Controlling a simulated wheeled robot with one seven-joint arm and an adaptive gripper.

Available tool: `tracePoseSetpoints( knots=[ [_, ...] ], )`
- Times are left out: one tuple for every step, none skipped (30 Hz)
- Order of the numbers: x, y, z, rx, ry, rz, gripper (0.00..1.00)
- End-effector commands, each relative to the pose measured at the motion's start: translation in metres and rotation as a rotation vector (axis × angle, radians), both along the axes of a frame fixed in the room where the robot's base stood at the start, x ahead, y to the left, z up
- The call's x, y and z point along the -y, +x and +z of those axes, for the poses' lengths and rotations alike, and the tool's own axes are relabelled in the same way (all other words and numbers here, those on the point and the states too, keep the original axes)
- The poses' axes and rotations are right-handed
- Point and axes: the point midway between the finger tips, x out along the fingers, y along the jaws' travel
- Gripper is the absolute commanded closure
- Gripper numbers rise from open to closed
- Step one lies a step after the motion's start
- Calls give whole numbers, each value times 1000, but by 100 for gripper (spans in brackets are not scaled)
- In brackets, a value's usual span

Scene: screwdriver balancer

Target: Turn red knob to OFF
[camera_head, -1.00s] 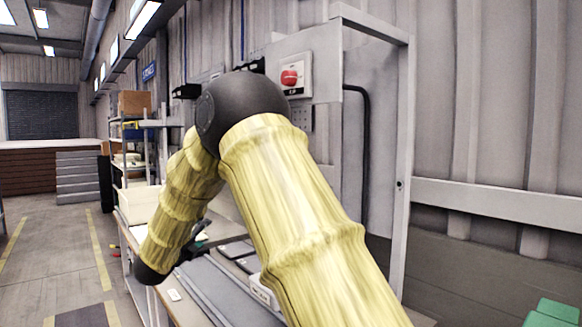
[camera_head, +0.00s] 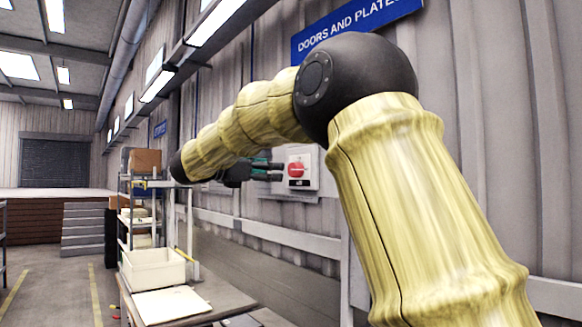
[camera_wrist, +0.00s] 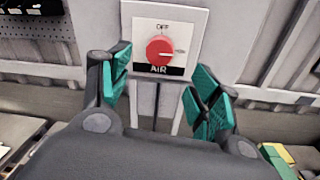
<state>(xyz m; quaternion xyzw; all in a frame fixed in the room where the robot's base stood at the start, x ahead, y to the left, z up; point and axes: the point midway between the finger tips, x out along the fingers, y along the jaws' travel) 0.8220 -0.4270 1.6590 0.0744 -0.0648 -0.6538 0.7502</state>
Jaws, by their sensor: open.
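The red knob (camera_wrist: 160,50) sits on a white wall plate (camera_wrist: 190,22) with OFF printed above it and AIR on a black strip below. Its white pointer mark points right, away from OFF. The knob (camera_head: 296,170) and its plate (camera_head: 310,178) also show in the head view, on the wall. My gripper (camera_wrist: 158,95) is open, with its green-padded fingers to the left and right below the knob in the wrist view. In the head view my gripper (camera_head: 270,170) is just left of the plate. Nothing is between the fingers, and I see no contact with the knob.
A workbench (camera_head: 215,290) stands below, with a white bin (camera_head: 153,270) and a flat white sheet (camera_head: 172,304) on it. A shelf rack (camera_head: 140,195) is behind it. A rail (camera_head: 290,237) runs along the wall. The space before the plate looks clear.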

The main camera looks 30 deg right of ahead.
Motion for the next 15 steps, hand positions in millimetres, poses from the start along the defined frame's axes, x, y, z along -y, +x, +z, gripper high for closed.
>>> tracePoseSetpoints(
  knots=[
    [9,1,4,-1,1,-1,38],
    [14,2,4,-1,2,-1,38],
    [21,3,4,-2,2,-1,38],
    [26,3,4,-2,1,-2,38],
    [31,4,4,-2,1,-1,38],
    [37,5,4,-2,1,0,38],
    [42,6,4,-2,1,0,38],
    [46,6,4,-1,0,0,38],
    [52,7,4,-1,0,0,38],
    [56,8,4,-1,0,0,38],
    [60,8,4,-2,1,1,38],
    [64,9,3,-2,1,1,38],
    [67,10,3,-2,1,1,38],
    [70,10,3,-2,0,1,38],
    [73,10,2,-3,-1,1,38]
  ],
)
